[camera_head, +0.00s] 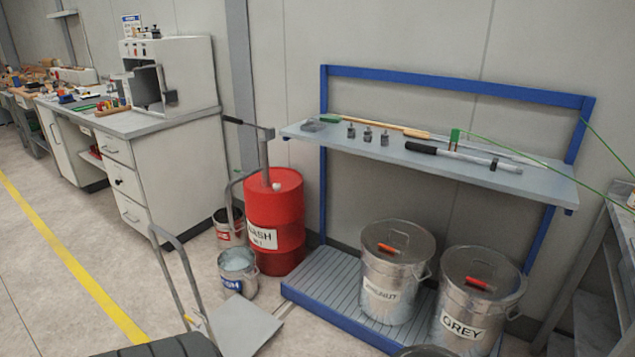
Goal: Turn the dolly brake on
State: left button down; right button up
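A dolly stands on the floor at the bottom, left of centre, with a bent grey tube handle (172,270) and a flat grey platform (247,328). The handle rises on the platform's left side. A small pale and yellow part (188,320) shows low by the handle. I cannot tell whether it is the brake or how the brake is set. The dolly's lower parts are cut off by the bottom edge. Neither of my grippers is in view.
A red drum (274,215) with a hand pump and two pails, one blue-labelled (238,273), stand behind the dolly. A blue rack (320,305) holding metal bins is at right. A workbench (180,165) is at left. Floor at left is clear past the yellow line (75,265).

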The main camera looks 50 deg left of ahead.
aim_at(189, 319)
jog(key=u, duration=2.45)
